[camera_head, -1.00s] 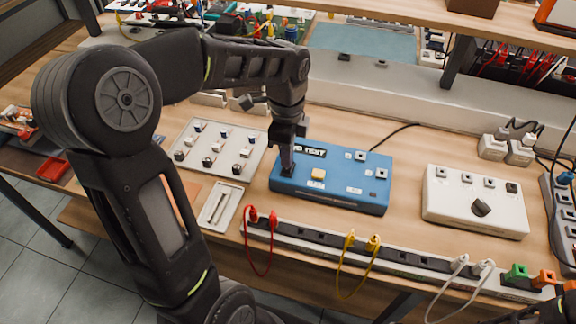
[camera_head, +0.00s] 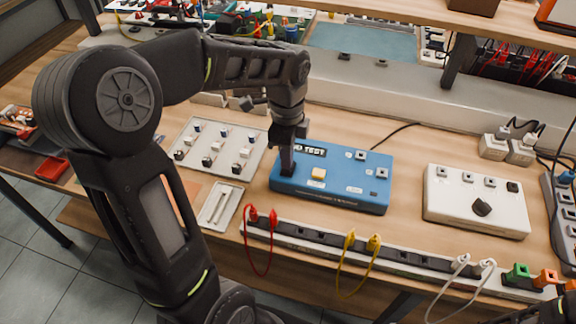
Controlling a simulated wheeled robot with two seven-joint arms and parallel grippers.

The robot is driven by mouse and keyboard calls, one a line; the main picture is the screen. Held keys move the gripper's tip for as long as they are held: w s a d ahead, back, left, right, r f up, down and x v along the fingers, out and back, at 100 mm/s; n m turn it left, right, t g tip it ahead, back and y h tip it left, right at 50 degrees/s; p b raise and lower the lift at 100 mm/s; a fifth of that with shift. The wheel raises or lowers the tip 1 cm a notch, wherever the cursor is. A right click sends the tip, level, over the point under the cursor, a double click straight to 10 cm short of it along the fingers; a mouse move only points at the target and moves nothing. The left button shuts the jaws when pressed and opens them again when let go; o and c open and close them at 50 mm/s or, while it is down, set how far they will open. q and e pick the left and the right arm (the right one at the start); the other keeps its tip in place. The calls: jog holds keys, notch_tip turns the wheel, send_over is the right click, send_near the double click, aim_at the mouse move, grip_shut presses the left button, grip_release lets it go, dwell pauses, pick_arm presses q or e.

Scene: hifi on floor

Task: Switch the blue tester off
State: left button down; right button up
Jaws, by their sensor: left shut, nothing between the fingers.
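The blue tester (camera_head: 338,190) lies on the wooden bench in the middle of the view, with a black label, a cream button and several small terminals on top. My left gripper (camera_head: 287,172) is shut and empty. It points down at the left end of the tester, with its tips at or just above the top face. The gripper hides that part of the tester, so the switch under it cannot be seen and I cannot tell whether the tips touch it. My right gripper is not clearly seen; only a dark part shows at the lower right corner.
A white box with a black knob (camera_head: 474,201) stands right of the tester. A white switch panel (camera_head: 214,149) and a small tray (camera_head: 219,207) lie to the left. A rail with red, yellow and white leads (camera_head: 320,238) runs along the bench front.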

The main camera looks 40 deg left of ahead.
pick_arm(q)
jog(key=shift+f+b, duration=0.4)
jog(key=shift+f, duration=0.25)
jog(key=shift+r, duration=0.1)
jog(key=shift+r+p, duration=2.95)
jog(key=shift+r, duration=0.5)
